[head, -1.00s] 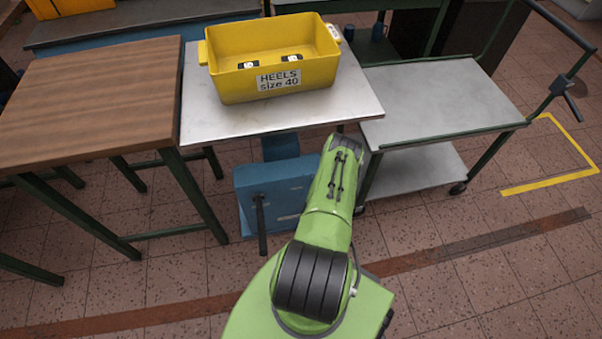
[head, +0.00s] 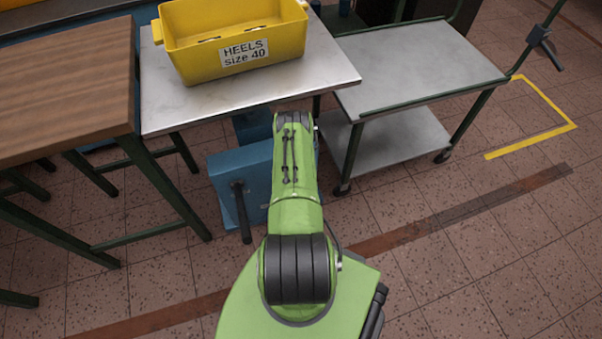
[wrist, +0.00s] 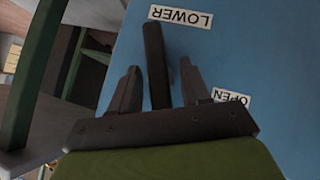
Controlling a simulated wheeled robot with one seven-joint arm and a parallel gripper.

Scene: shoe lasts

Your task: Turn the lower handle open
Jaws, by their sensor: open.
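The lower handle is a dark bar (head: 241,212) on the front of a blue cabinet (head: 222,172) under the metal table. In the wrist view the handle (wrist: 155,60) runs from the upper middle down between the two fingers of my gripper (wrist: 158,88). The gripper is open, with a finger on either side of the handle and gaps visible at both sides. A "LOWER" label (wrist: 181,16) and an "OPEN" label (wrist: 232,97) appear upside down on the blue face. In the head view my arm hides the gripper.
A yellow bin (head: 235,50) marked "HEELS size 40" sits on the metal table (head: 330,78) above. A wooden table (head: 65,80) stands at left, its green legs near the cabinet. A grey wheeled cart (head: 415,65) is at right. Floor at lower right is clear.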

